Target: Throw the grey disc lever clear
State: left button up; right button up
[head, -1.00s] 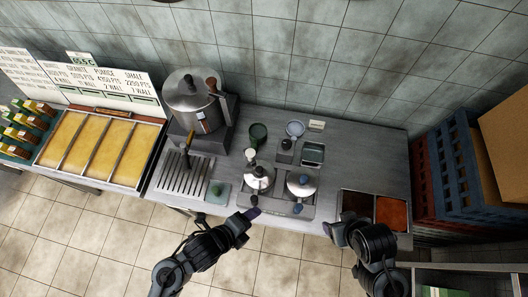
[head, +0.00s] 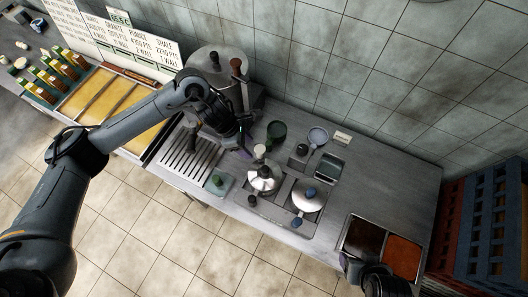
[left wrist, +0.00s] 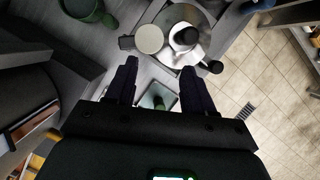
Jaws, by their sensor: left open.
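A pale grey disc (head: 259,150) stands behind the left silver-lidded pot (head: 264,178) in the head view. In the left wrist view the disc (left wrist: 149,38) lies ahead of my fingers, with a dark block at its left edge. The pot's lid (left wrist: 184,42) with a black knob is to its right. My left gripper (head: 245,147) is close to the disc's left in the head view. In the left wrist view its two fingers (left wrist: 160,75) are apart with nothing gripped. My right gripper (head: 358,268) is at the bottom right; its fingers are not clear.
A second lidded pot (head: 306,195) stands to the right. A green cup (head: 277,131) and a grey-blue dish (head: 318,136) are behind. A green-knobbed plate (head: 218,184) lies at the front. A large steel pot (head: 236,66) stands behind my left arm. Sunken trays (head: 403,256) are at right.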

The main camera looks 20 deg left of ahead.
aim_at(260, 149)
pick_arm(q)
jog(key=shift+t, duration=0.3)
jog(key=w+d+f, duration=0.1)
jog(key=f, duration=0.1)
jog(key=w+d+f+p, duration=0.1)
jog(key=f, duration=0.1)
jog(key=d+f, duration=0.1)
jog(key=f, duration=0.1)
jog(key=shift+w+d+f+p, duration=0.2)
jog(key=shift+w+p, duration=0.15)
jog(key=shift+w, duration=0.05)
jog(key=shift+x, duration=0.95)
jog(key=c, duration=1)
